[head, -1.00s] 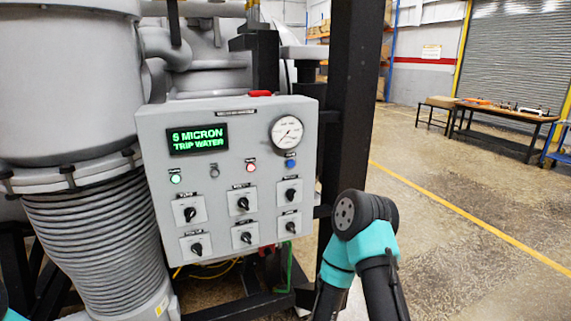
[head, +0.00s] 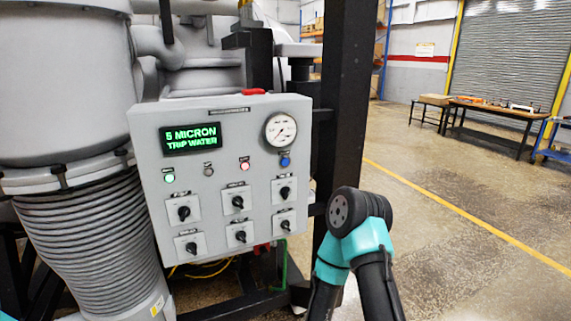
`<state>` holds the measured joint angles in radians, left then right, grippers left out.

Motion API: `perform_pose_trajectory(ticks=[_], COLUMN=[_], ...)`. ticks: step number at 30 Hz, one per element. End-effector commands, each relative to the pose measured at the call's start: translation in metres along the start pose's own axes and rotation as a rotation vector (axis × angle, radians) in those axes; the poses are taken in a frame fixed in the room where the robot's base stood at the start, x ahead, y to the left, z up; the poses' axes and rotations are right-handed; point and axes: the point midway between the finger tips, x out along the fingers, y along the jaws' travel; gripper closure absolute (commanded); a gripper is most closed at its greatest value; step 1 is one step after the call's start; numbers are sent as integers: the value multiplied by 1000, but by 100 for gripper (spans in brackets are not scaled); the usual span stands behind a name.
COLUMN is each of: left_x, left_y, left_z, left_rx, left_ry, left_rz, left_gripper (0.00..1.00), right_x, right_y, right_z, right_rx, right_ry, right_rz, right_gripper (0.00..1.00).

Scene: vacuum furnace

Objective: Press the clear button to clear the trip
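A grey control panel (head: 222,215) faces me in the head view. Its display (head: 190,139) reads "5 MICRON TRIP WATER" in green letters. A blue button (head: 285,161) sits below the round gauge (head: 281,129) at the panel's upper right. Its small label is too blurred to read, so I cannot tell for certain that it is the clear button. Nothing touches the panel. My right arm shows to the right of the panel, but its gripper does not. Only a sliver of my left arm shows at the lower left corner, and its gripper is out of view.
The panel also has a green lamp (head: 169,178), a dark round fitting (head: 208,171), a red-ringed lamp (head: 244,165) and several black rotary switches. A black post (head: 345,100) stands to the right. A ribbed bellows (head: 90,240) stands to the left. Open floor lies at right.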

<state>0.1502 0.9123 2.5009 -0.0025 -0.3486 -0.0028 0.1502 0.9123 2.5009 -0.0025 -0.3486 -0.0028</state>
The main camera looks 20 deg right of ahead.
Motion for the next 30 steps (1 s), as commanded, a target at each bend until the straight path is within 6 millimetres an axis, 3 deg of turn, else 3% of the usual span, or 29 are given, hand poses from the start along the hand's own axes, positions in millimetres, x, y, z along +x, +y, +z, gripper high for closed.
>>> perform_pose_trajectory(ticks=[13, 30], left_x=[0, 0], left_y=[0, 0], left_z=[0, 0], left_rx=[0, 0], left_ry=[0, 0], left_rz=[0, 0], left_gripper=[63, 63], right_x=[0, 0], right_y=[0, 0], right_z=[0, 0], right_rx=[0, 0], right_ry=[0, 0], right_rz=[0, 0], right_gripper=[100, 100])
